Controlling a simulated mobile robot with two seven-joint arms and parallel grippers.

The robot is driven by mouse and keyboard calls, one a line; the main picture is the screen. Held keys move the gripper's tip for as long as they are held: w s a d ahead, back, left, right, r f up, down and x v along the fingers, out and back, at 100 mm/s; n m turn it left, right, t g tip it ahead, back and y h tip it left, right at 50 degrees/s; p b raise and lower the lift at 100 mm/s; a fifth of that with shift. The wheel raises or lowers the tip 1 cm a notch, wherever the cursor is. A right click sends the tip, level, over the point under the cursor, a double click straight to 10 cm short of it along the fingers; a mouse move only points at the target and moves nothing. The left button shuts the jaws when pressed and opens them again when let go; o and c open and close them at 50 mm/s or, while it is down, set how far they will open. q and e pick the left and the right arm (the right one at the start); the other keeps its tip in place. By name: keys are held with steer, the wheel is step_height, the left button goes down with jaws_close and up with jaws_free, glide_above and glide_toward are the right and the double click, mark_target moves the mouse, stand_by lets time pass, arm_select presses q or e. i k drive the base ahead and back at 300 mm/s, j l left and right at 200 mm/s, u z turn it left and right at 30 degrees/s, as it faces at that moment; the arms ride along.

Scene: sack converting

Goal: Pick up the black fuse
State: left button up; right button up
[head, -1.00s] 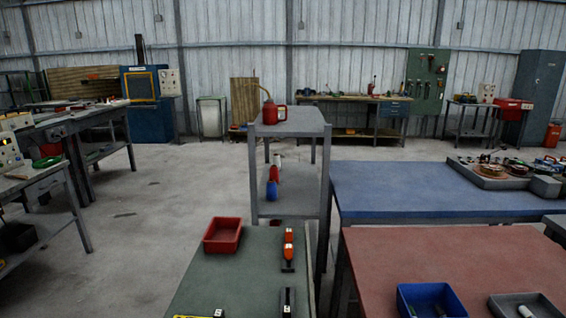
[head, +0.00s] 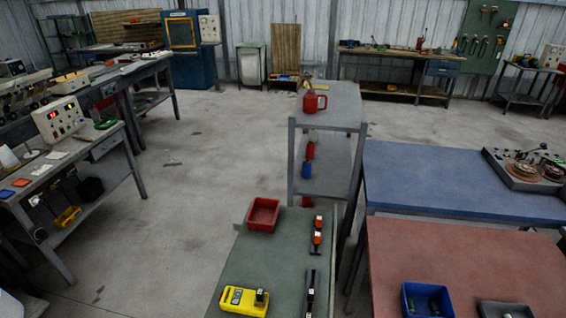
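I cannot single out the black fuse for certain at this size. In the head view, a blue bin (head: 407,306) on the red bench (head: 450,250) holds small dark cylindrical pieces (head: 434,304). A grey tray (head: 490,309) beside it is cut off by the lower edge, with a dark piece inside. Neither of my grippers is in view.
A blue table (head: 440,185) is at right. Open floor (head: 195,200) lies left of the green bench.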

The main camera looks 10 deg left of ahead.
mark_target(260, 296)
steer(key=u, duration=0.45)
steer(key=j+u, duration=0.25)
steer(key=j, duration=0.2)
steer(key=i+j+u, duration=0.15)
steer(key=j+u, duration=0.15)
steer(key=j, duration=0.15)
